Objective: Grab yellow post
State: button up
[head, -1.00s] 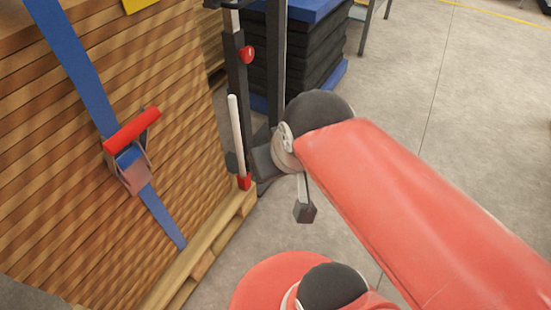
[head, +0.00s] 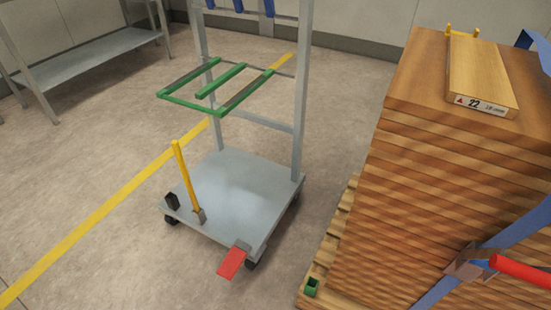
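The yellow post (head: 187,177) stands upright, leaning slightly, at the front left of a grey wheeled cart (head: 240,190) in the head view. Its foot sits in a small grey socket on the cart's platform, and nothing covers it. My gripper and arm are not in view.
A red pedal (head: 232,262) juts from the cart's front edge. A green frame (head: 216,88) hangs above the platform. A strapped wood stack (head: 430,170) on a pallet stands at right. A grey table (head: 90,50) is at back left. Floor left of the cart is clear.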

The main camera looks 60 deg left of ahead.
aim_at(174, 143)
jog(key=k+j+u, duration=0.5)
jog(key=j+u, duration=0.1)
jog(key=u, duration=2.1)
jog(key=i+l+z, duration=0.25)
jog(key=i, duration=0.15)
jog(key=i+l+z, duration=0.25)
jog(key=i, duration=0.2)
